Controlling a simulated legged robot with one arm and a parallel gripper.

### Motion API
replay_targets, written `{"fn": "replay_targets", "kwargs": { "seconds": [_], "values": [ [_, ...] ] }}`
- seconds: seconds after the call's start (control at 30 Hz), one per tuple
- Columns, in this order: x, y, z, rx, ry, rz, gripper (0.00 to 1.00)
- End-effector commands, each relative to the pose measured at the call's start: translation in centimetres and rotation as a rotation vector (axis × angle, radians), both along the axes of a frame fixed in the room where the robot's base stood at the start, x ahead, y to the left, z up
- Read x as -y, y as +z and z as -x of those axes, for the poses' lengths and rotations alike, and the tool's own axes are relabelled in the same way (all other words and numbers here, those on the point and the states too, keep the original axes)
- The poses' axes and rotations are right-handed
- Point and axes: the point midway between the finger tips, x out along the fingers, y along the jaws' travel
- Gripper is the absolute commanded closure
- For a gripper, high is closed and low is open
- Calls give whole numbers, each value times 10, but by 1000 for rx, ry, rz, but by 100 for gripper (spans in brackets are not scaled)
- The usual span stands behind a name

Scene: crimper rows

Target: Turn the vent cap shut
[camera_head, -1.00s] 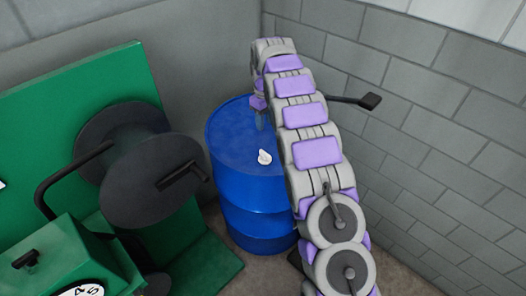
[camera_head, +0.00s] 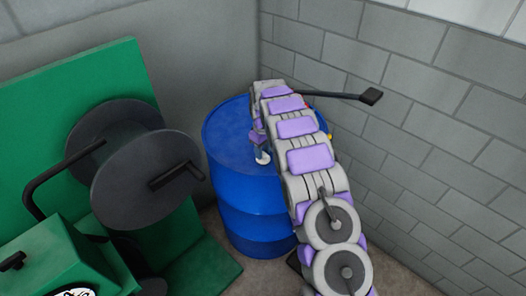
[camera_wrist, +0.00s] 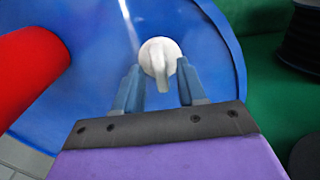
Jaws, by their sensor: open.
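The vent cap (camera_wrist: 160,57) is a small white cap with a raised grip, on the top of the blue drum (camera_wrist: 95,95). In the head view the vent cap (camera_head: 262,158) shows near the right part of the lid of the blue drum (camera_head: 228,128), partly covered by my gripper. My gripper (camera_wrist: 158,72) is open in the wrist view, with one blue-grey finger on each side of the cap's near part. I cannot tell whether the fingers touch it. In the head view my gripper (camera_head: 262,150) comes down over the drum from the right.
A red cylindrical thing (camera_wrist: 30,75) stands at the left in the wrist view. A green machine (camera_head: 60,240) with dark discs (camera_head: 148,180) and a crank handle is left of the drum. A black lever (camera_head: 350,96) sticks out behind my arm. Grey block walls close the corner.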

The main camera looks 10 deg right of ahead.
Motion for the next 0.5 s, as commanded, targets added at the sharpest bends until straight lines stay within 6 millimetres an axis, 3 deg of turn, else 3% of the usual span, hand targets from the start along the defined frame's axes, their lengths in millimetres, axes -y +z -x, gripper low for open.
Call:
{"fn": "replay_targets", "kwargs": {
  "seconds": [0.27, 0.5],
  "values": [
    [0, -1, 0, 0, 0, 0, 61],
    [0, -1, 0, 0, 0, 0, 84]
  ]
}}
